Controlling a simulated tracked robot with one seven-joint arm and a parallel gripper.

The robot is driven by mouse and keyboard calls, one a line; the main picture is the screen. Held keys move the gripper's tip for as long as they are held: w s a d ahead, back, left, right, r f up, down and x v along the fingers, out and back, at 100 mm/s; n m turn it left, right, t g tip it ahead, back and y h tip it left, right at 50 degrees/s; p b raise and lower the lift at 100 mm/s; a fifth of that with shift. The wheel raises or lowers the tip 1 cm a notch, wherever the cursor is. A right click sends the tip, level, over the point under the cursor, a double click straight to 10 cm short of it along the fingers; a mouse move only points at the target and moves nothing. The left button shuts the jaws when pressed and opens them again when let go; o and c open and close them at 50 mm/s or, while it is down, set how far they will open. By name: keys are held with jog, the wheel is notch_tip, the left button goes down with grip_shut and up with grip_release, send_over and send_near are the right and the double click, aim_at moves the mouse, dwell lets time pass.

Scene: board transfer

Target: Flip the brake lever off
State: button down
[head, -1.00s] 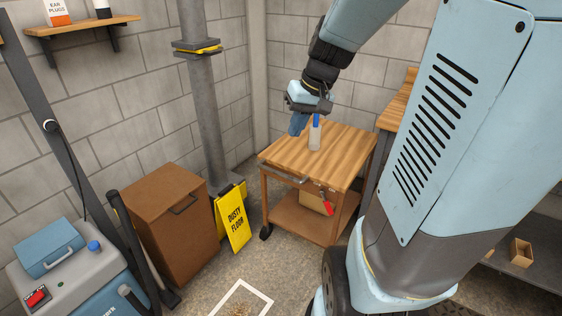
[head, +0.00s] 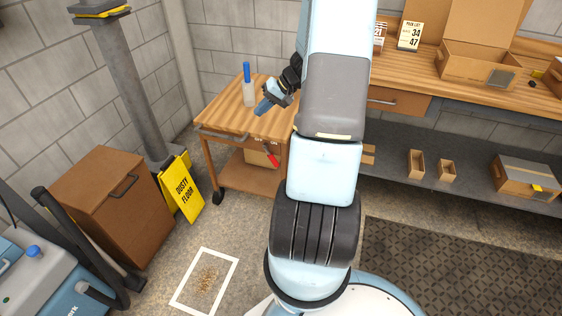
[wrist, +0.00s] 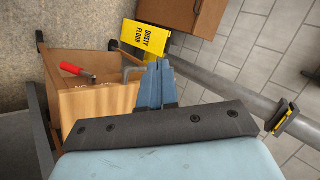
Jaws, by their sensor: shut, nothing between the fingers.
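The red brake lever (head: 268,156) is on the front of the wooden cart (head: 222,111), near its right side, and slants down to the right. In the wrist view, the red lever (wrist: 72,69) shows at left with a metal piece at its end. My gripper (head: 262,108) is shut and empty over the cart top, above and apart from the lever. In the wrist view, my blue fingers (wrist: 158,66) are together, to the right of the lever.
A yellow sign (head: 183,190) and brown cabinet (head: 105,200) stand left of the cart. A workbench (head: 440,75) lies to the right.

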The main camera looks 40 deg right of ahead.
jog(key=s+d+f+m+t, duration=0.1)
jog(key=d+f+m+t, duration=0.25)
jog(key=d+f, duration=0.9)
jog(key=m+t+h, duration=0.3)
jog(key=m, duration=0.1)
send_near(276, 161)
jog(key=x, duration=0.7)
jog(key=shift+d, duration=0.1)
jog(key=shift+w, duration=0.1)
